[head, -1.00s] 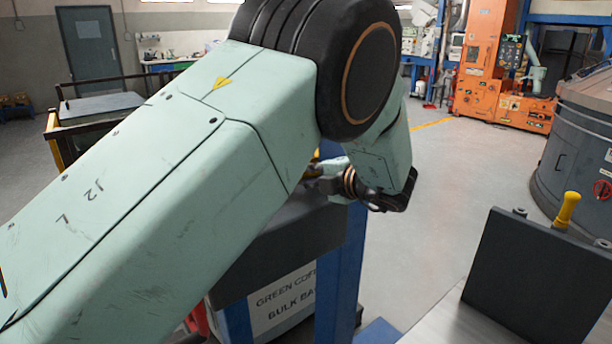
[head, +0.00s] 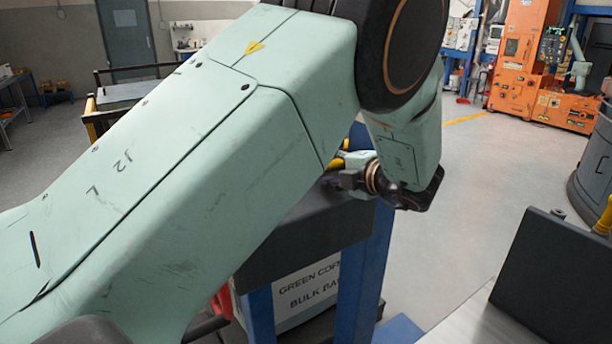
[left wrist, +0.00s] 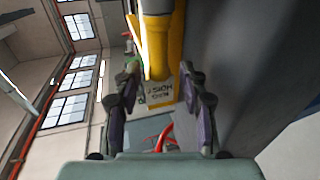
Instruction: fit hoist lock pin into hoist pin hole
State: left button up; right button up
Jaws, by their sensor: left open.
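A yellow piece (left wrist: 160,55) with a pale, rounded upper part stands between and just beyond the fingers of my left gripper (left wrist: 160,105) in the left wrist view. It looks like a pin handle, but I cannot be sure that it is the hoist lock pin. The fingers are apart, one on each side of it. In the head view my left gripper (head: 347,181) is low above a dark block (head: 310,228), with a bit of yellow (head: 338,162) behind it. My arm hides much of this area. I cannot make out the hoist pin hole. My right gripper is not in view.
A dark upright plate (head: 555,275) stands at the right, with a second yellow handle (head: 605,216) at the picture's edge. A blue post (head: 362,275) and a bulk bag sign (head: 308,292) are below the block. Open floor (head: 490,170) lies between.

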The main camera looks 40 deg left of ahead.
pick_arm(q)
jog(key=s+a, duration=0.1)
jog(key=s, duration=0.1)
jog(key=s+a+b, duration=0.1)
jog(key=s, duration=0.1)
jog(key=s+a+b, duration=0.1)
jog(key=s, duration=0.2)
jog(key=shift+s+a, duration=0.15)
jog(key=shift+s, duration=0.25)
jog(key=shift+w, duration=0.1)
